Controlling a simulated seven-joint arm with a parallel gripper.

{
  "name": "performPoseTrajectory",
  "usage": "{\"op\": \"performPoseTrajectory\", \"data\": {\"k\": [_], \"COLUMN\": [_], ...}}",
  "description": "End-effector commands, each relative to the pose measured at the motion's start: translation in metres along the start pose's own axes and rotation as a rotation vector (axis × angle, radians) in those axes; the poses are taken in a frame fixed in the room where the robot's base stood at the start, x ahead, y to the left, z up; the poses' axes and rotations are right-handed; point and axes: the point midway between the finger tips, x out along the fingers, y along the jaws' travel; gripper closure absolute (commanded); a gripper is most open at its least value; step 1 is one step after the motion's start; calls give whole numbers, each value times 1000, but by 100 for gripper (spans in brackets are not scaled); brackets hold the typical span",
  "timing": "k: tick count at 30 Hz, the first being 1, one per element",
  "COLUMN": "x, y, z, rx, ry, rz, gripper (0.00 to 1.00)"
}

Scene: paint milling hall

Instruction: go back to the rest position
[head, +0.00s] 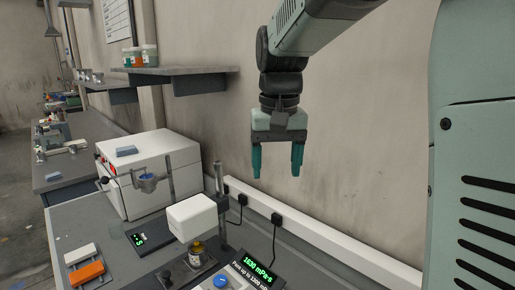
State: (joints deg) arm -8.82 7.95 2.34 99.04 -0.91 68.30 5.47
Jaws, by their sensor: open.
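My gripper (276,162) hangs from the arm in the upper middle of the head view, fingers pointing down. It is open, with nothing between the two teal fingers. It is in free air in front of the wall, above and to the right of the bench equipment, touching nothing that I can see.
Below stand a white-headed instrument (192,218) on a post and a display (257,268) reading 1630 mPa·s. A white box machine (150,172), a small scale (150,236) and an orange block (87,273) are further left. Wall shelves (176,77) jut out at upper left.

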Motion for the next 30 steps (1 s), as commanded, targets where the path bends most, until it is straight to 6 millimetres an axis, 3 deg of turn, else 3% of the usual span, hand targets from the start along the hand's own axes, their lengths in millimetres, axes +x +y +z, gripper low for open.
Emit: {"op": "performPoseTrajectory", "data": {"k": [1, 6, 12, 15, 21, 30], "x": [-14, -38, -38, -31, -19, -17], "y": [8, 28, 44, 48, 51, 52], "z": [21, 89, 166, 193, 220, 222], "rx": [8, 26, 48, 56, 62, 62], "ry": [41, 164, 299, 352, 406, 410], "rz": [2, 8, 18, 23, 28, 29], "gripper": [30, 30, 30, 30, 30, 30]}}
